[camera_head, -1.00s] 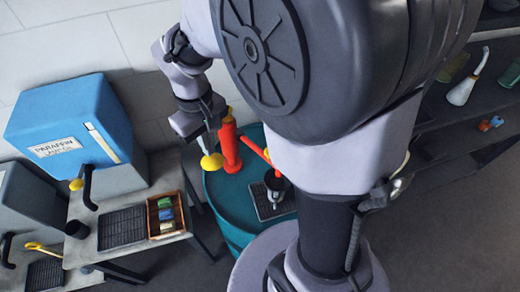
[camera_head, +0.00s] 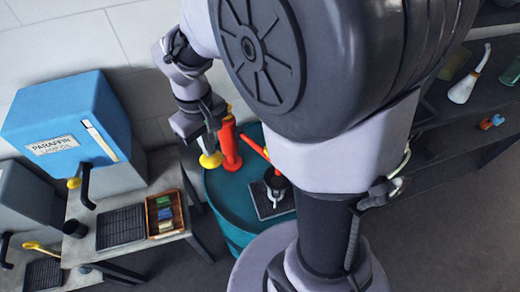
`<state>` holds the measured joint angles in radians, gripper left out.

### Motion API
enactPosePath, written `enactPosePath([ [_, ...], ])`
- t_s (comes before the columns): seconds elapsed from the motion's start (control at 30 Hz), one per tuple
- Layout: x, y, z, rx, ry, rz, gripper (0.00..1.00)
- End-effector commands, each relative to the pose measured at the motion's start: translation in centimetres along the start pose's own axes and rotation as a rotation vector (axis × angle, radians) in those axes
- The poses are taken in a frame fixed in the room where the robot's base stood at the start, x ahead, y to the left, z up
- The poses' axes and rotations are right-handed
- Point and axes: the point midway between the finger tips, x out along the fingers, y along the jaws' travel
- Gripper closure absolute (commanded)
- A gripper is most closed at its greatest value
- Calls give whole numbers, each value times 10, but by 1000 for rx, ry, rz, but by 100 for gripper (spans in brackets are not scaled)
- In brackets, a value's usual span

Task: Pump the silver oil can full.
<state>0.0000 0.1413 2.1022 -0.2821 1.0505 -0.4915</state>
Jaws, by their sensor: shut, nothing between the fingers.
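A red pump (camera_head: 230,146) stands on a teal drum (camera_head: 222,198). A red spout arm slopes down from behind my arm toward a small can (camera_head: 277,187) with a dark top and pale silver lower part. The can is on a dark grating (camera_head: 262,203) on the drum and is partly hidden. A yellow knob (camera_head: 211,160) shows left of the pump. My gripper (camera_head: 207,143) is shut with nothing between its fingers, right above the yellow knob; I cannot tell whether they touch.
A blue paraffin cabinet (camera_head: 55,112) with a tap stands left. A wooden box (camera_head: 153,213) of small coloured items and a dark grating (camera_head: 120,227) are on its stand. A white long-spouted can (camera_head: 462,92) is on the right shelf.

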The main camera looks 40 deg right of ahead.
Motion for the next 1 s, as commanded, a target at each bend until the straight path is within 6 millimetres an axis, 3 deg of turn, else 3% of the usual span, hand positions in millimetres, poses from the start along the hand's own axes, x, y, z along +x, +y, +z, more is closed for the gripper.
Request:
enactPosePath([
  [1.0, 58, 0, 0, 0, 0, 0, 100],
])
